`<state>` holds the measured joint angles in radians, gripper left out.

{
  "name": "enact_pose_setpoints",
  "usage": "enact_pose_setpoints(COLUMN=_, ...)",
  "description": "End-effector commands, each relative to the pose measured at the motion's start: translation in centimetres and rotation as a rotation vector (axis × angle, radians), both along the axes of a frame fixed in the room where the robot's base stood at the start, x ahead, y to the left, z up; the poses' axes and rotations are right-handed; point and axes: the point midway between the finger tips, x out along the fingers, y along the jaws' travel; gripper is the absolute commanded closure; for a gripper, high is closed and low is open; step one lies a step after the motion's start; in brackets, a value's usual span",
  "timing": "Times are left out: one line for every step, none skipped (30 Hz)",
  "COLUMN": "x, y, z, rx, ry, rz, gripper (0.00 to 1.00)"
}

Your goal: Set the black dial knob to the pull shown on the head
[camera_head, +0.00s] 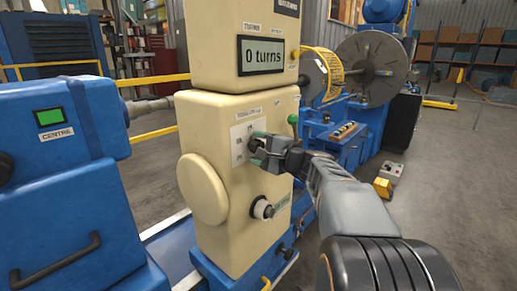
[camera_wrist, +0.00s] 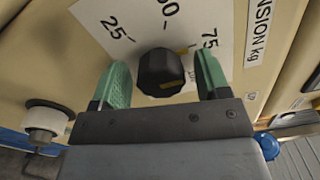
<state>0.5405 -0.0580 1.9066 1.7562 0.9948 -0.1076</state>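The black dial knob (camera_wrist: 160,70) sits on a white scale plate (camera_wrist: 110,22) on the cream head (camera_head: 225,110). The plate carries the numbers 25, 75 and a partly cut-off one between them. A yellow mark shows on the knob's face, and another yellowish patch lies at its upper right edge. My gripper (camera_wrist: 162,80) is open, with one green finger on each side of the knob and a visible gap to each. In the head view my gripper (camera_head: 256,150) is at the plate and largely hides the knob. The display (camera_head: 261,55) reads "0 turns".
A white round knob with a dark collar (camera_head: 262,208) sticks out below my gripper. A large cream disc (camera_head: 203,190) projects at the left. A blue cabinet (camera_head: 60,130) with a lit green window stands further left.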

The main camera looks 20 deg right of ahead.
Motion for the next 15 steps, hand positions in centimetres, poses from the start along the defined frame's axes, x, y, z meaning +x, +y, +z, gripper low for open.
enact_pose_setpoints(x=0.0, y=0.0, z=0.0, rx=0.0, ry=0.0, rz=0.0, gripper=0.31)
enact_pose_setpoints(x=0.0, y=0.0, z=0.0, rx=0.0, ry=0.0, rz=0.0, gripper=0.31)
enact_pose_setpoints(x=0.0, y=0.0, z=0.0, rx=0.0, ry=0.0, rz=0.0, gripper=0.31)
enact_pose_setpoints(x=0.0, y=0.0, z=0.0, rx=0.0, ry=0.0, rz=0.0, gripper=0.31)
enact_pose_setpoints(x=0.0, y=0.0, z=0.0, rx=-0.001, ry=-0.001, rz=0.0, gripper=0.31)
enact_pose_setpoints(x=0.0, y=0.0, z=0.0, rx=-0.001, ry=-0.001, rz=0.0, gripper=0.31)
enact_pose_setpoints(x=-0.1, y=-0.1, z=0.0, rx=-0.001, ry=-0.001, rz=-0.001, gripper=0.31)
enact_pose_setpoints(x=-0.2, y=-0.1, z=0.0, rx=-0.001, ry=-0.001, rz=-0.001, gripper=0.31)
enact_pose_setpoints(x=-0.5, y=-0.3, z=0.0, rx=0.0, ry=-0.002, rz=-0.001, gripper=0.31)
enact_pose_setpoints(x=-0.7, y=-0.4, z=0.0, rx=-0.001, ry=-0.002, rz=-0.001, gripper=0.31)
enact_pose_setpoints(x=-1.1, y=-0.6, z=0.1, rx=-0.001, ry=-0.003, rz=-0.003, gripper=0.31)
enact_pose_setpoints(x=-1.6, y=-0.8, z=0.0, rx=-0.001, ry=-0.004, rz=-0.005, gripper=0.31)
enact_pose_setpoints(x=-2.1, y=-1.0, z=0.0, rx=0.0, ry=-0.002, rz=-0.005, gripper=0.31)
enact_pose_setpoints(x=-2.6, y=-1.3, z=-0.1, rx=-0.001, ry=-0.002, rz=-0.004, gripper=0.31)
enact_pose_setpoints(x=-3.4, y=-1.6, z=0.0, rx=-0.002, ry=-0.003, rz=-0.006, gripper=0.31)
